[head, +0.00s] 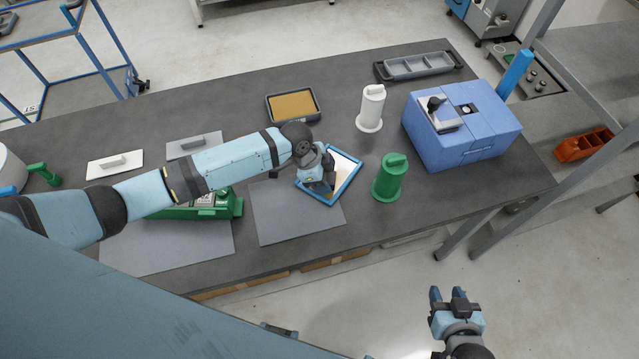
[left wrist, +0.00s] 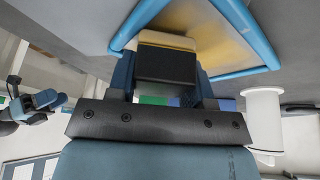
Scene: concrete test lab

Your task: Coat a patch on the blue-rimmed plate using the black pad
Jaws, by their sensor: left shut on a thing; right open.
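The blue-rimmed plate (head: 347,164) lies on the dark table, partly over a grey mat, with a pale inner face. In the left wrist view its blue rim (left wrist: 249,34) frames a yellowish-gold area near the pad. My left gripper (head: 318,181) is over the plate's left part, pointing down. It is shut on the black pad (left wrist: 167,67), which has a cream-yellow layer on its plate side. That layer is at or very near the plate's face; contact is hard to tell. My right gripper (head: 447,294) is open and empty, off the table's front edge.
A tray of yellow-brown material (head: 293,104) stands behind the plate. A green canister (head: 390,178) stands close right of the plate, a white canister (head: 371,108) behind it. A blue box (head: 465,140) fills the right end. A green case (head: 226,206) sits left, under my left arm.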

